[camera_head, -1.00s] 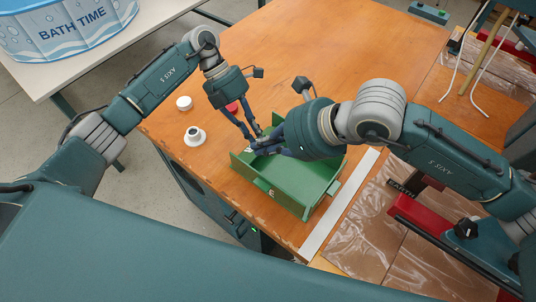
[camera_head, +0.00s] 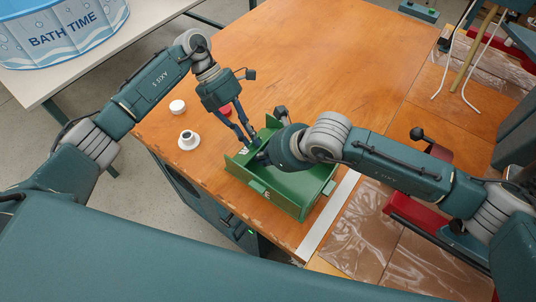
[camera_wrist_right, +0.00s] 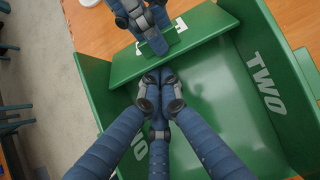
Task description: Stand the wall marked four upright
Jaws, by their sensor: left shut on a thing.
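The green box (camera_head: 288,205) stands on the wooden table. In the right wrist view its right wall (camera_wrist_right: 262,75) reads "TWO", and a partly covered marking shows at lower left. The end wall (camera_wrist_right: 215,22) crosses the top of that view, with white lettering mostly hidden by fingers; I cannot read it as four. My left gripper (camera_head: 252,142) is shut on this end wall, and it also shows in the wrist view (camera_wrist_right: 155,42). My right gripper (camera_wrist_right: 160,78) has its fingertips together, just inside the end wall near its lower edge. Whether they touch the wall is unclear.
A white flanged fitting (camera_head: 188,140), a white cap (camera_head: 178,107) and a red round part (camera_head: 225,110) lie left of the box. A white strip (camera_head: 328,218) lies along its right. A red machine (camera_head: 430,222) stands at right.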

